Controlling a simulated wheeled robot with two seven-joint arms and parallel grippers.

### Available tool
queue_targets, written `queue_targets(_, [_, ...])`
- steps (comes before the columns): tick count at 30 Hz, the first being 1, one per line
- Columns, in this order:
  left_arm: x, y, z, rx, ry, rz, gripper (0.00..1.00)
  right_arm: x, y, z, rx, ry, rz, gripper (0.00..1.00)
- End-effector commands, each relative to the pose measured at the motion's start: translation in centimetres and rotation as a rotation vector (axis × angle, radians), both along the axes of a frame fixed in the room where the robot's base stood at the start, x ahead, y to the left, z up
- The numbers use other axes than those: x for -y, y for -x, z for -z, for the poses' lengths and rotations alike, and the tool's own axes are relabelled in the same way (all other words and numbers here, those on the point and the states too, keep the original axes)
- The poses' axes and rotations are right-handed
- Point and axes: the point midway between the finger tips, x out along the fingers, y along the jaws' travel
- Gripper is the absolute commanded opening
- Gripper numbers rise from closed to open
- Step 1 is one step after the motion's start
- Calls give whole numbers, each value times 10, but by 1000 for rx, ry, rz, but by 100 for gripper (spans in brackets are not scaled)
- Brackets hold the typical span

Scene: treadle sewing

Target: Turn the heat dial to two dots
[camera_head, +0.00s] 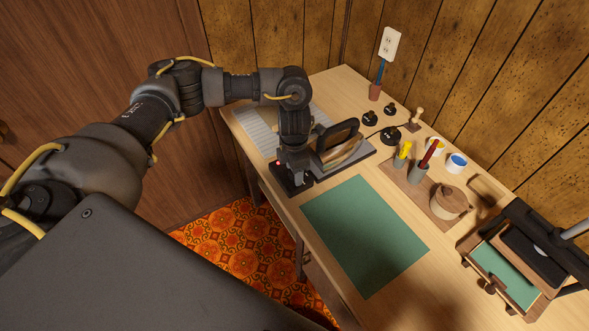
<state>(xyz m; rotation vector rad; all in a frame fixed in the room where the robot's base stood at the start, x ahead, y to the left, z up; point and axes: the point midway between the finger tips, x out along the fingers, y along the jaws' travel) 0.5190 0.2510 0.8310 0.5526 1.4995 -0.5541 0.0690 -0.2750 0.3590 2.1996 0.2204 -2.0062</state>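An iron with a dark looped handle and a wooden-toned body (345,154) stands on a grey plate (362,156) on the table. My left gripper (294,186) points down just left of the iron, low over the table. A small red light shows at its side. Its fingertips blend into a dark shape under it, so I cannot tell how far apart they are. I cannot make out a heat dial or any dots; the arm may be hiding them. My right gripper is not in view.
The wooden table (345,85) holds a green mat (364,235) and a striped grey sheet (262,128). Several dark round pieces (370,118) stand behind the iron. Right of it are a holder board (419,194) with tools, a lidded wooden pot (447,203) and small cups (457,163).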

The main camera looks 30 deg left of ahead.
Motion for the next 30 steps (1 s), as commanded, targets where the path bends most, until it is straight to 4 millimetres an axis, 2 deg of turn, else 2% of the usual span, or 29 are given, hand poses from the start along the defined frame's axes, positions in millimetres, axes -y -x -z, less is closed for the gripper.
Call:
queue_targets(8, [0, -1, -5, 3, 0, 0, 52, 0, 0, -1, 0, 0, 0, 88])
queue_targets(11, [0, -2, -17, 6, 0, 2, 52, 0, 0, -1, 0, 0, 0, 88])
queue_targets(21, [-1, -1, -82, 6, -2, 1, 52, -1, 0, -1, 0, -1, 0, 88])
queue_targets(25, [0, 0, -98, 2, -1, 1, 52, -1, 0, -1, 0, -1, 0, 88])
queue_targets(30, [0, 1, -108, 1, -1, 0, 52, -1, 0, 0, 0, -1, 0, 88])
